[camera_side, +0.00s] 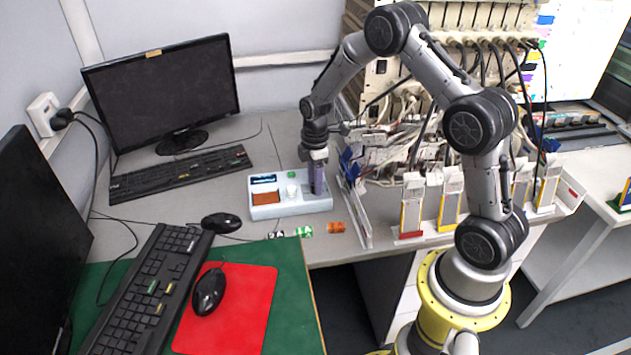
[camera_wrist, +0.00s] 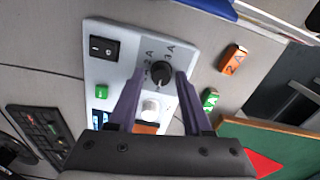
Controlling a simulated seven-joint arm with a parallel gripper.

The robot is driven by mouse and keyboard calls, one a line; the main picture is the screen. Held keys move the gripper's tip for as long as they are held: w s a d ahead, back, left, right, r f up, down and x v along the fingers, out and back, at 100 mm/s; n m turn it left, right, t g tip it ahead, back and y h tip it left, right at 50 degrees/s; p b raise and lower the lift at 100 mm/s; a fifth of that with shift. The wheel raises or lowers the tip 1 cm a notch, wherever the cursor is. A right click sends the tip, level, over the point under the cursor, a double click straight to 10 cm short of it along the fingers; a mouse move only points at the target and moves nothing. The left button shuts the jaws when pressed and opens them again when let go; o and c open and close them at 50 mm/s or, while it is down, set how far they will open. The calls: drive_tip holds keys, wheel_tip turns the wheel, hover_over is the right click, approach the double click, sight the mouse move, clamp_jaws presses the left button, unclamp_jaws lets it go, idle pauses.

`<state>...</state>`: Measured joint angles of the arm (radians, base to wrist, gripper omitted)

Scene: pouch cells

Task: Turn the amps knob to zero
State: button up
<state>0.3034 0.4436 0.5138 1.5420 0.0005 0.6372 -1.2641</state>
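The black amps knob (camera_wrist: 160,74) sits on the pale power supply box (camera_wrist: 128,62), with labels ending in "A" printed around it. Its exact pointer setting is too small to read. My gripper (camera_wrist: 160,73) is open, with one purple finger on each side of the knob. Narrow gaps seem to show between fingers and knob; contact cannot be told. In the side view, my gripper (camera_side: 319,190) points down at the right part of the box (camera_side: 262,212) and hides the knob. A white knob (camera_wrist: 151,107) stands beside it on the same panel.
The box also carries a black rocker switch (camera_wrist: 105,47) and a green button (camera_wrist: 101,91). An orange tag (camera_side: 336,227) and a green tag (camera_side: 305,231) lie in front. Upright panels (camera_side: 357,213) stand close on the right. A mouse (camera_side: 221,223) lies left.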

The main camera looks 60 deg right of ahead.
drive_tip(key=shift+o, duration=0.6)
drive_tip(key=shift+s, duration=0.1)
wheel_tip(320, 180, up, 14)
drive_tip(key=shift+f, duration=0.1)
